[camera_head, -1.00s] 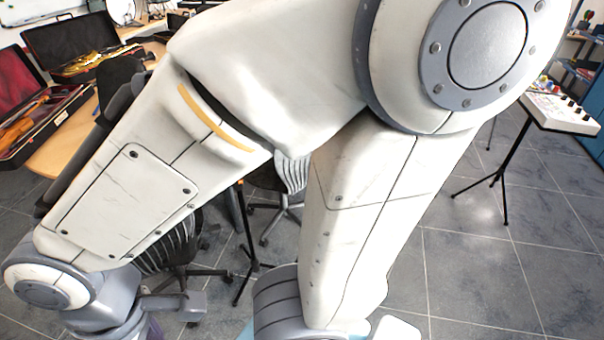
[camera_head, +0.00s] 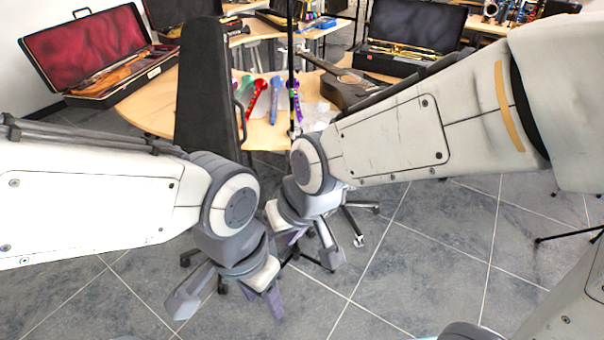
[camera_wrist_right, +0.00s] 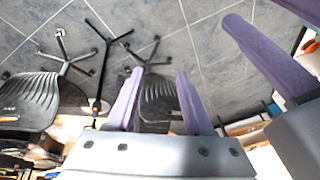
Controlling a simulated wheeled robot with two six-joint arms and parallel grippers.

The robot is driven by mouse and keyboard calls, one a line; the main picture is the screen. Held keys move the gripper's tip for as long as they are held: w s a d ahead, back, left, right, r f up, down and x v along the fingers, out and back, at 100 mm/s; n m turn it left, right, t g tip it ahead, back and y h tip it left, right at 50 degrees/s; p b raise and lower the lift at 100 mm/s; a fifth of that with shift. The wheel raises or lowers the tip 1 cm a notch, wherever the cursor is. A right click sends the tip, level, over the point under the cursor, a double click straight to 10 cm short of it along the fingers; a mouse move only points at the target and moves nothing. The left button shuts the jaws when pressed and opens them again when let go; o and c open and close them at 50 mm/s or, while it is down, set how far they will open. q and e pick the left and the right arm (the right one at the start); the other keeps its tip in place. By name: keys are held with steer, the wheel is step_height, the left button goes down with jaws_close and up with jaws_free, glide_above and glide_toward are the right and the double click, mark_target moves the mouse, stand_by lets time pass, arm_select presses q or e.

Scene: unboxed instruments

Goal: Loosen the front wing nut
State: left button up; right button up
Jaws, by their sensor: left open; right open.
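I cannot make out the front wing nut in either view. A thin black upright pole (camera_head: 291,70) stands before the table, its lower part hidden behind my right wrist. In the wrist view a black stand with splayed legs (camera_wrist_right: 105,45) shows on the floor. My left gripper (camera_head: 228,298) is open and empty, low over the floor. My right gripper (camera_head: 307,240) is open and empty, close beside it and a little higher. In the wrist view its two purple fingers (camera_wrist_right: 157,88) are apart, and a finger of my left gripper (camera_wrist_right: 262,52) shows at right.
A dark upright case (camera_head: 205,90) stands before the table (camera_head: 155,115). A guitar (camera_head: 345,85), colourful recorders (camera_head: 257,98) and open instrument cases (camera_head: 100,60) are at the back. Black chairs (camera_wrist_right: 28,100) stand below.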

steer(key=w+a+f+m+t+b, duration=0.3)
steer(key=w+f+b, duration=0.1)
steer(key=w, duration=0.4)
steer(key=w+a+f+m+t+y+b, duration=0.1)
steer(key=w+a+f+m+t+b, duration=0.1)
steer(key=w+f+b, duration=0.45)
steer(key=w+a+f+m+t+b, duration=0.2)
steer(key=w+a+f+m+t, duration=0.1)
steer(key=w, duration=0.7)
steer(key=w+d+f+m+t+h+b, duration=0.7)
steer(key=w+d+f+m+h+b, duration=0.15)
steer(key=w+f+b, duration=0.35)
arm_select(q)
step_height(320, 180, down, 28)
arm_select(e)
steer(key=a+r+x, duration=0.1)
steer(key=x, duration=1)
steer(key=shift+w+r+m+y, duration=0.25)
steer(key=shift+w+m+y, duration=0.1)
steer(key=shift+m, duration=0.1)
arm_select(q)
steer(key=shift+a+r, duration=0.1)
